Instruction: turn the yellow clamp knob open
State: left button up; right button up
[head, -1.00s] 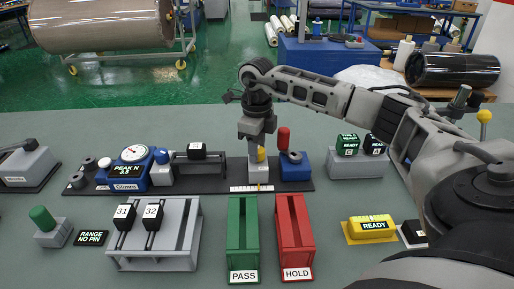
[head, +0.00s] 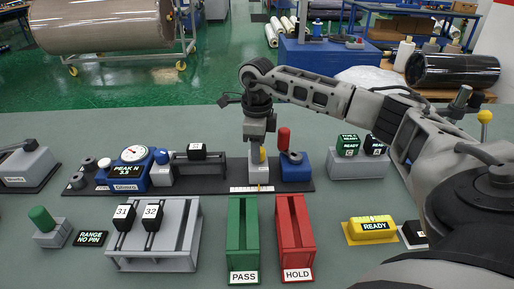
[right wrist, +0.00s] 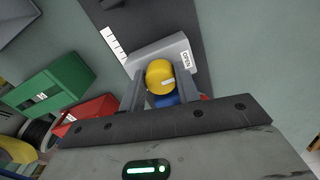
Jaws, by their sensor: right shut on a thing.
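The yellow clamp knob (right wrist: 159,76) sits on a grey clamp block (right wrist: 147,54) that has an OPEN label at its right in the right wrist view. A light mark crosses the knob's face. My right gripper (right wrist: 161,88) points down and is shut on the knob, one finger on each side. In the head view the knob (head: 263,155) shows only partly behind my right gripper (head: 258,152), above the grey clamp block (head: 260,172) on the dark rail. My left gripper is not in view.
A blue block (head: 296,170) with a red handle stands close right of the clamp. A gauge unit (head: 133,170) and a grey stand (head: 190,172) are to its left. Green PASS (head: 243,240) and red HOLD (head: 294,238) racks stand in front.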

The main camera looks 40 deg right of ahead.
jog(key=o, duration=1)
jog(key=shift+r, duration=0.1)
notch_tip(320, 180, up, 16)
jog(key=shift+f, duration=0.1)
